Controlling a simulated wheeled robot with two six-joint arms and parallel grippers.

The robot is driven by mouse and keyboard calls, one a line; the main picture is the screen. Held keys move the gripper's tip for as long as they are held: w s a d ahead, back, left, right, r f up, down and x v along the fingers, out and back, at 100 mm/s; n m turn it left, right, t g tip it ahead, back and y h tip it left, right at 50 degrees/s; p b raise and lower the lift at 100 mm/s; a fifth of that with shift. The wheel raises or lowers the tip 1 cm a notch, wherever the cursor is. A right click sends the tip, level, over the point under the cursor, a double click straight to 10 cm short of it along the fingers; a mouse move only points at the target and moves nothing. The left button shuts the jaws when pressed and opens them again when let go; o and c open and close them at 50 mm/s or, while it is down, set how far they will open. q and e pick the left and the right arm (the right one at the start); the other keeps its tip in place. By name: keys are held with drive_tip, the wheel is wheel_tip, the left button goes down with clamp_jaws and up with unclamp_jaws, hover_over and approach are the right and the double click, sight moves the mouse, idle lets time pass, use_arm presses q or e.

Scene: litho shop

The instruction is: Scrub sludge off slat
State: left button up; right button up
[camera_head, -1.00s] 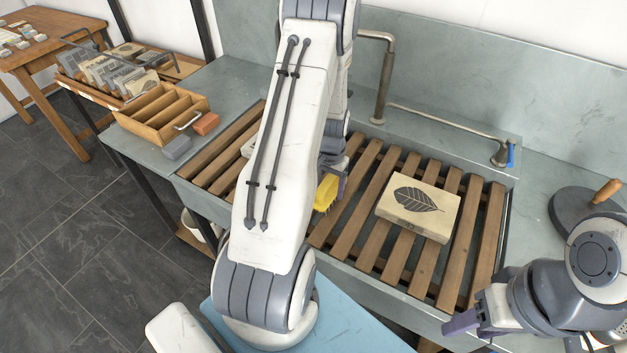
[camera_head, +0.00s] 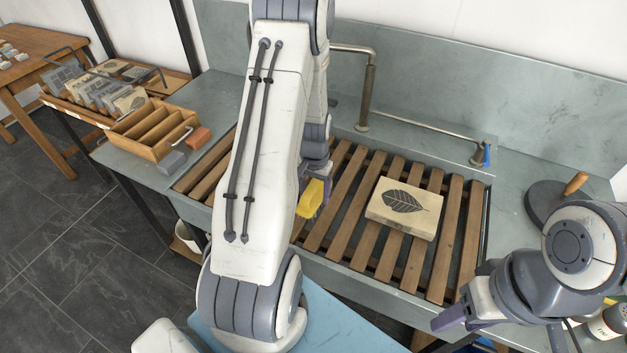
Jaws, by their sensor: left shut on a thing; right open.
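Wooden slats (camera_head: 353,212) lie in a row across the grey sink trough. My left gripper (camera_head: 318,188) is shut on a yellow brush (camera_head: 311,199), which it holds over the slats left of the leaf block. My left arm hides much of the left slats. I cannot make out sludge on the slats that show. My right gripper (camera_head: 449,322) is open and empty in front of the sink's front edge, at the lower right.
A stone block with a leaf print (camera_head: 405,207) rests on the right slats. A metal tap (camera_head: 367,88) stands behind the sink. A divided wooden box (camera_head: 152,128), a grey block (camera_head: 171,162) and a red block (camera_head: 198,138) sit left. A round grey disc with a wooden handle (camera_head: 546,205) stands right.

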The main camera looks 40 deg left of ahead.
use_arm(q)
drive_tip(key=shift+r+p, duration=0.85)
drive_tip(key=shift+r, duration=0.45)
